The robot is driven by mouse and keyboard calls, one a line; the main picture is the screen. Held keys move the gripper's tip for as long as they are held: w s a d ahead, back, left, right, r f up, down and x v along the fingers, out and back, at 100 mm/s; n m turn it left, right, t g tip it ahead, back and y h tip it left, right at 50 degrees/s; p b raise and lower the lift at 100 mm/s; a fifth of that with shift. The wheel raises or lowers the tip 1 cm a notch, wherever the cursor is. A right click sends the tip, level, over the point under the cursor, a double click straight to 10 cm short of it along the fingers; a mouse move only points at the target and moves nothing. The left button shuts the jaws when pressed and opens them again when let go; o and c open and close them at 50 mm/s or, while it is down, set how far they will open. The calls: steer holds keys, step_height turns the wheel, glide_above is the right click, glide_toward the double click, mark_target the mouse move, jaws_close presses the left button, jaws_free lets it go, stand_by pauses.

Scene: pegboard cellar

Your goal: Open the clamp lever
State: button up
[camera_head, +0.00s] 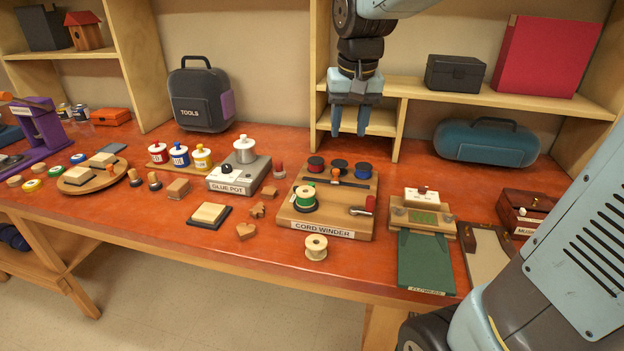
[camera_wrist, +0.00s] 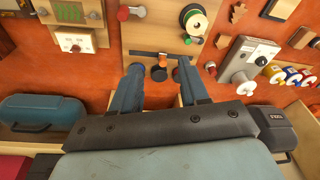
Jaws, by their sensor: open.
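The cord winder (camera_head: 322,231) is a wooden board on the red bench. A thin dark bar (camera_head: 350,183) lies across it, with an orange knob (camera_head: 335,172) near it; this looks like the clamp lever. The bar (camera_wrist: 144,53) and orange knob (camera_wrist: 167,60) also show in the wrist view, close to the fingertips. A metal crank with a red handle (camera_head: 370,203) sits at the board's front right. My gripper (camera_head: 349,133) is open and empty, pointing down above the board's back edge. In the wrist view my gripper (camera_wrist: 158,68) has its fingers apart, partly hiding the spools.
Red, black and blue spools (camera_head: 362,170) stand along the board's back. A green spool (camera_head: 305,198) stands at its front left. A glue pot (camera_head: 240,175) is left, a flower press (camera_head: 422,218) right. The shelf (camera_head: 410,87) rises behind my gripper.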

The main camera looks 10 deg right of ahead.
steer(key=g, duration=0.2)
glide_above(312, 184)
step_height(312, 184, down, 5)
step_height(312, 184, down, 14)
steer(key=shift+r, duration=0.15)
steer(key=shift+c, duration=0.3)
